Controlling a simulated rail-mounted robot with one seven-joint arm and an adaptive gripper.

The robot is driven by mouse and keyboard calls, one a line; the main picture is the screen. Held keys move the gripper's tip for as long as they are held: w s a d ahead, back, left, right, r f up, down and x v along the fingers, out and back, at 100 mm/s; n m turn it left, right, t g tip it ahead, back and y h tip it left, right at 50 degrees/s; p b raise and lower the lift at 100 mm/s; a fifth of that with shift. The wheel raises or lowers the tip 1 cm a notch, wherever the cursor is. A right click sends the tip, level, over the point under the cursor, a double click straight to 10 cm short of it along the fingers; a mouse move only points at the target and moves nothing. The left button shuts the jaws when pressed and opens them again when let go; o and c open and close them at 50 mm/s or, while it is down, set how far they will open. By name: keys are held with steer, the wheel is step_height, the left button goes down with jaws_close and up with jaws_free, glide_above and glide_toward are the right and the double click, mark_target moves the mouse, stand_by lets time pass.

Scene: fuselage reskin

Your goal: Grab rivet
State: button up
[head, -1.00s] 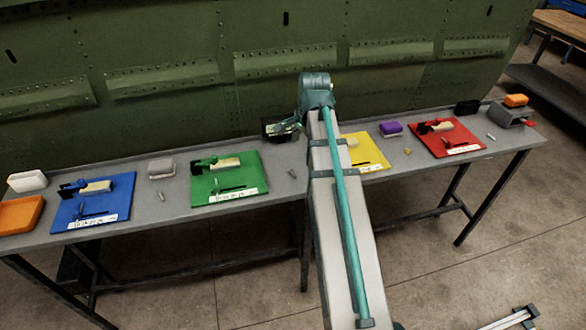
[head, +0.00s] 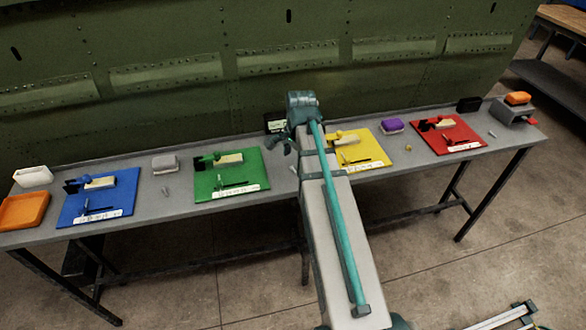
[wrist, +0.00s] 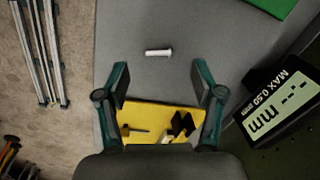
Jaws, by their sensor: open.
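A small silver rivet (wrist: 158,53) lies on the grey bench top in the wrist view, just beyond my fingertips and roughly centred between them. In the head view a small silver rivet (head: 293,169) shows on the bench between the green and yellow boards, close to my arm. My gripper (wrist: 161,76) is open and empty, its two fingers spread apart with the bench below. In the head view my gripper (head: 282,147) hangs over the bench to the right of the green board; its fingers are small there.
The yellow board (wrist: 180,110) lies under my gripper in the wrist view. A gauge marked "MAX 0.50 mm" (wrist: 280,106) stands close at the right. The green board (head: 230,186), blue board (head: 115,207) and red board (head: 455,143) are along the bench, backed by the green fuselage panel (head: 180,60).

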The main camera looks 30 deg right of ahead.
mark_target(294, 169)
steer(key=f, duration=0.1)
steer(key=f+p, duration=0.1)
steer(key=shift+w+d+f, duration=0.2)
steer(key=shift+d+f, duration=0.05)
steer(key=shift+f, duration=0.1)
steer(key=shift+w+f, duration=0.1)
steer(key=shift+f, duration=0.8)
steer(key=shift+c, duration=0.2)
steer(key=c, duration=0.8)
